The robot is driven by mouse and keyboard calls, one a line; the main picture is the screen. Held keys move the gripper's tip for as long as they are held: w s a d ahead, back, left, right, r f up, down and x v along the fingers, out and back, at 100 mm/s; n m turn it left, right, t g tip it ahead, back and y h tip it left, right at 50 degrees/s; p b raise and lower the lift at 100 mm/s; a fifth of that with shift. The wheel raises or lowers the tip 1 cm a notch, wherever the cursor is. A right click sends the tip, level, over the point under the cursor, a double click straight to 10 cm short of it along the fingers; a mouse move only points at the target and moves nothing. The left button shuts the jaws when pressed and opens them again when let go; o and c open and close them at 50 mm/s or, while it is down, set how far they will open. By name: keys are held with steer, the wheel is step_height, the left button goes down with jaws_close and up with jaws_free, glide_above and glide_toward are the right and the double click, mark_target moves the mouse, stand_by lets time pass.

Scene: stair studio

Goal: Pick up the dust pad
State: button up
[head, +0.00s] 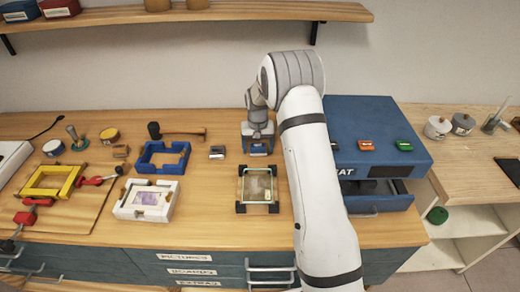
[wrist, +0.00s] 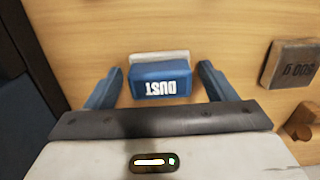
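The dust pad (wrist: 160,80) is a small blue block with a pale strip along one edge and the word DUST in white, upside down in the wrist view. It lies on the wooden bench top. My gripper (wrist: 160,70) is open, with one blue finger on each side of the pad and a visible gap to it on both sides. In the head view my gripper (head: 258,144) points down at the bench, left of the blue cabinet, and largely hides the pad.
A grey weight block (wrist: 290,62) lies right of the pad in the wrist view. In the head view, a blue cabinet (head: 370,116) with an open drawer stands close on the right. A glass-topped frame (head: 257,186) lies in front, and a blue frame (head: 163,157) and mallet (head: 178,132) lie left.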

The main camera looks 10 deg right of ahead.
mark_target(258, 146)
steer(key=c, duration=0.9)
steer(key=shift+r, duration=0.1)
step_height(258, 146, up, 10)
steer(key=shift+f+b, duration=0.1)
steer(key=shift+b, duration=0.85)
